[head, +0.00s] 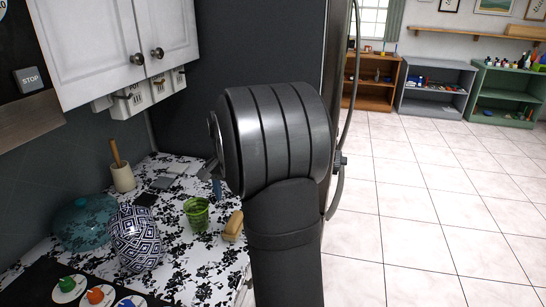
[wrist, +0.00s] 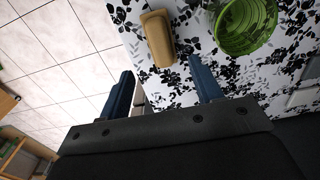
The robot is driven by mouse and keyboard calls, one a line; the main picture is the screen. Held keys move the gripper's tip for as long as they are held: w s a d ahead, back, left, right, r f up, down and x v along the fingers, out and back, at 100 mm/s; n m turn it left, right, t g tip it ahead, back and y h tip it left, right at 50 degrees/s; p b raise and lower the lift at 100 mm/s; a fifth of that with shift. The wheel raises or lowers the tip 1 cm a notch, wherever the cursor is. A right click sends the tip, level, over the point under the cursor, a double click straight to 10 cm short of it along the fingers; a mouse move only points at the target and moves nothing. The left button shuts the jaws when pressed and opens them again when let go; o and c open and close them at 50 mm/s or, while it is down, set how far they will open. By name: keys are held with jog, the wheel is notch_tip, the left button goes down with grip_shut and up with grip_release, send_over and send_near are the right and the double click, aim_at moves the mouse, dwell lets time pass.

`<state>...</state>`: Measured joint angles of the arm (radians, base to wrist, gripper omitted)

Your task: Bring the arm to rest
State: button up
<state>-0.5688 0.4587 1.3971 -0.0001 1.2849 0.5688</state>
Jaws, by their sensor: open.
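My gripper (wrist: 162,88) shows in the wrist view with its two blue fingers spread wide apart. It is open and nothing sits between the fingers. In that view the floral countertop (wrist: 182,96) and pale floor tiles lie beyond the fingers. In the head view my dark arm rises through the middle of the picture and hides most of the gripper; only a small bit of blue shows to its left.
On the floral counter stand a green cup (head: 196,213), a tan block-like object (head: 233,226), a patterned vase (head: 136,238), a teal lidded pot (head: 84,223) and a utensil holder (head: 122,177). White cabinets (head: 115,45) hang above. Open tiled floor (head: 430,200) lies right.

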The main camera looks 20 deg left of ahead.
notch_tip(320, 180, down, 11)
jog(key=shift+f, duration=0.1)
jog(key=shift+r, duration=1.85)
jog(key=shift+f, duration=0.1)
